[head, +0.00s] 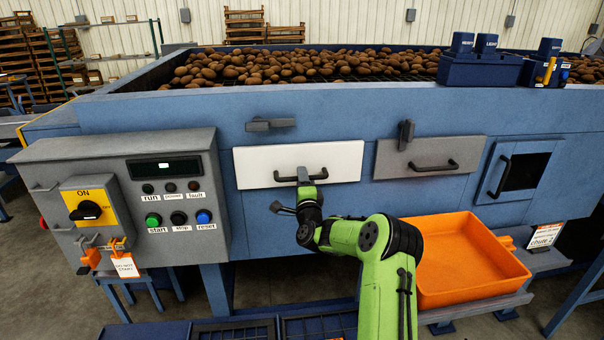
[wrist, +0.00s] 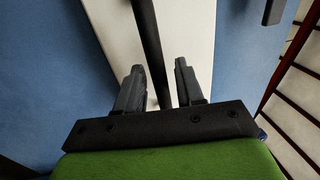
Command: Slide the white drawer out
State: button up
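The white drawer (head: 260,166) is in the blue machine's front panel, and its face looks flush with the panel. Its dark bar handle (head: 312,175) is partly covered by my gripper (head: 303,178). In the wrist view the white drawer front (wrist: 190,25) lies ahead. The dark handle bar (wrist: 148,35) runs down between the two fingers of my gripper (wrist: 161,68). The fingers are apart, with a gap visible beside the bar on the right, so they look not closed on it. A dark latch (head: 270,124) lies horizontal above the drawer.
A grey drawer (head: 400,160) with its own handle and an upright latch (head: 405,135) is to the right. An orange tray (head: 455,265) sits on a ledge below it, close to my arm. A control box (head: 130,200) is at left. Potatoes (head: 300,66) fill the machine top.

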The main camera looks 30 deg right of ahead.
jog(key=shift+w+d, duration=0.15)
jog(key=shift+w, duration=0.15)
grip_shut()
